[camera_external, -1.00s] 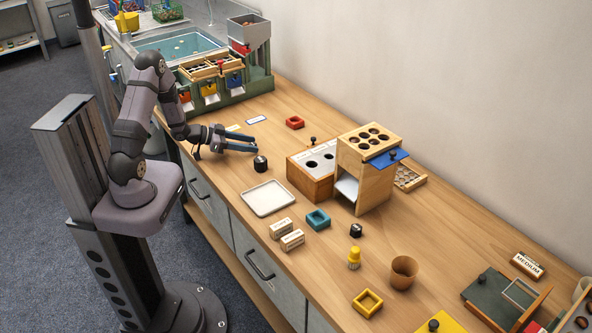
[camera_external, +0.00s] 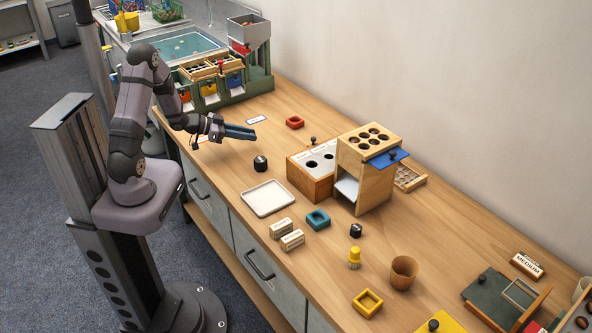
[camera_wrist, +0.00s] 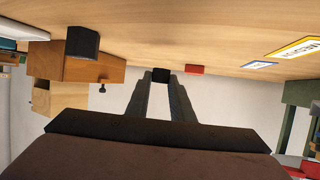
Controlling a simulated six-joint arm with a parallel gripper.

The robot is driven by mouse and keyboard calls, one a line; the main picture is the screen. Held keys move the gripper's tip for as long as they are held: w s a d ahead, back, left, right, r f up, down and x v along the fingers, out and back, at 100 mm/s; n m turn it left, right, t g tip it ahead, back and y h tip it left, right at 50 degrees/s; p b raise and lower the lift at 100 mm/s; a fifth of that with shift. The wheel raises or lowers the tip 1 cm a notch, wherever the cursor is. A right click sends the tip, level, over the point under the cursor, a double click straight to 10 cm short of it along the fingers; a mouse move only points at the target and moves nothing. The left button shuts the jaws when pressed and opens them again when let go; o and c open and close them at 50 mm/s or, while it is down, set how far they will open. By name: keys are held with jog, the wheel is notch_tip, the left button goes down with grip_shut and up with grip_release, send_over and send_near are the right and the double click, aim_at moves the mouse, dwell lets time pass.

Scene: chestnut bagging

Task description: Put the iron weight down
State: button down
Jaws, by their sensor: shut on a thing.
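My gripper (camera_external: 254,132) is above the far left part of the bench, fingers pointing right. In the wrist view its fingertips (camera_wrist: 160,76) are shut on a small dark block (camera_wrist: 160,72); I cannot read any mark on it, and in the external view the fingers hide it. A black weight-like block (camera_external: 260,163) stands on the bench in front of and below the fingers, apart from them. It seems to be the dark block at upper left in the wrist view (camera_wrist: 82,42). Another black block (camera_external: 356,230) stands right of the teal frame.
A white tray (camera_external: 268,211) lies nearer the front edge. A wooden box with holes (camera_external: 311,187) and a taller wooden stand (camera_external: 376,191) are to the right. A red frame (camera_external: 295,122) and a label card (camera_external: 256,119) lie beyond the gripper. Bare wood lies around the black block.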

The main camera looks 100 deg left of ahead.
aim_at(257, 129)
jog(key=r, duration=0.2)
jog(key=r+p, duration=0.1)
jog(key=shift+s+d, duration=0.2)
jog(key=shift+s, duration=0.05)
jog(key=a, duration=0.1)
jog(key=a+f, duration=0.1)
jog(key=a, duration=0.3)
jog(key=shift+s+a+f, duration=0.1)
jog(key=shift+a+f, duration=0.05)
jog(key=shift+f, duration=0.25)
jog(key=shift+m+h, duration=0.3)
jog(key=shift+m, duration=0.1)
jog(key=a, duration=0.2)
jog(key=a+r, duration=0.1)
jog(key=a, duration=0.2)
jog(key=shift+w+a+r, duration=0.2)
jog(key=shift+a, duration=0.15)
jog(key=a+r, duration=0.3)
jog(key=shift+w+a+r, duration=0.15)
jog(key=shift+a+r, duration=0.1)
jog(key=shift+a, duration=0.05)
jog(key=shift+f+b, duration=0.3)
jog(key=shift+f, duration=4.7)
jog(key=shift+f, duration=0.1)
